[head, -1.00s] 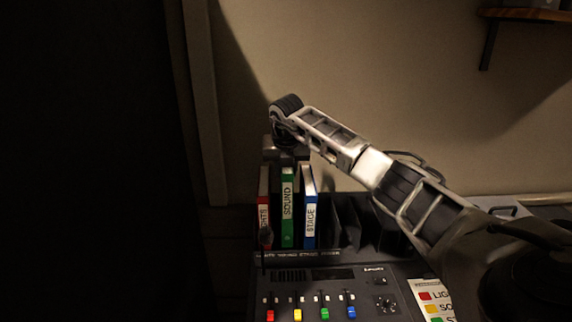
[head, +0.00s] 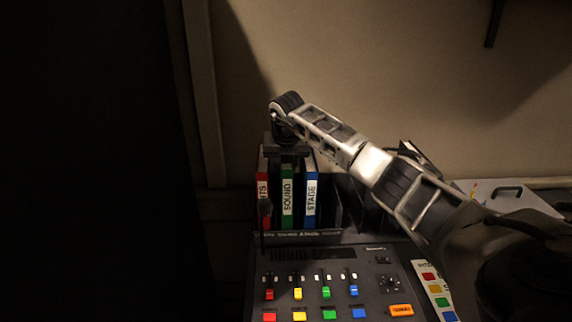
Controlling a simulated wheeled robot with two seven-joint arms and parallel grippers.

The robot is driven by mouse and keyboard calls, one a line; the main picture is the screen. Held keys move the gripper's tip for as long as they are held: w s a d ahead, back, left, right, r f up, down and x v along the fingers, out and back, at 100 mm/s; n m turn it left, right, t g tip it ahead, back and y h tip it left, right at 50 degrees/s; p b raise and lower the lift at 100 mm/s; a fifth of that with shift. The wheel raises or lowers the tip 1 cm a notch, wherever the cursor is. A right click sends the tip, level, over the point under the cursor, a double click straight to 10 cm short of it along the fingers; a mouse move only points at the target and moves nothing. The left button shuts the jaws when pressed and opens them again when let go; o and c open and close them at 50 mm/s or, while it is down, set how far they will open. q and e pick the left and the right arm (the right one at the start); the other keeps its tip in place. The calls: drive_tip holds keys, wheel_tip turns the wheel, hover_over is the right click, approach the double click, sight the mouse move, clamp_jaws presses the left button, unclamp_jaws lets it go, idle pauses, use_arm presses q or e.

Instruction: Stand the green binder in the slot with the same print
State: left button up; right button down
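The green binder (head: 287,205), labelled SOUND, stands upright in the dark rack between a red binder (head: 263,188), whose label shows only the ending "TS", and a blue binder (head: 311,205) labelled STAGE. My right gripper (head: 288,150) points down from the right arm directly over the top of the green binder. Its fingers are dark and blend with the binder tops, so I cannot tell whether they touch or grip it. Any print on the slot behind the green binder is hidden. My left gripper is not in view.
A mixing desk (head: 310,262) with coloured faders and buttons lies in front of the rack. A dark microphone-like object (head: 265,212) stands before the red binder. A colour-keyed card (head: 434,290) lies at right. The rack right of the blue binder has empty space partly behind my arm.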

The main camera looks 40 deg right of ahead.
drive_tip(key=shift+w+d+r+p, duration=0.1)
drive_tip(key=shift+w+p, duration=0.05)
drive_tip(key=shift+p, duration=0.15)
idle(1.0)
drive_tip(key=shift+f, duration=0.2)
idle(0.6)
drive_tip(key=c, duration=1)
unclamp_jaws()
drive_tip(key=shift+c, duration=0.2)
drive_tip(key=shift+f, duration=0.1)
drive_tip(key=b+v, duration=0.1)
drive_tip(key=v, duration=1.5)
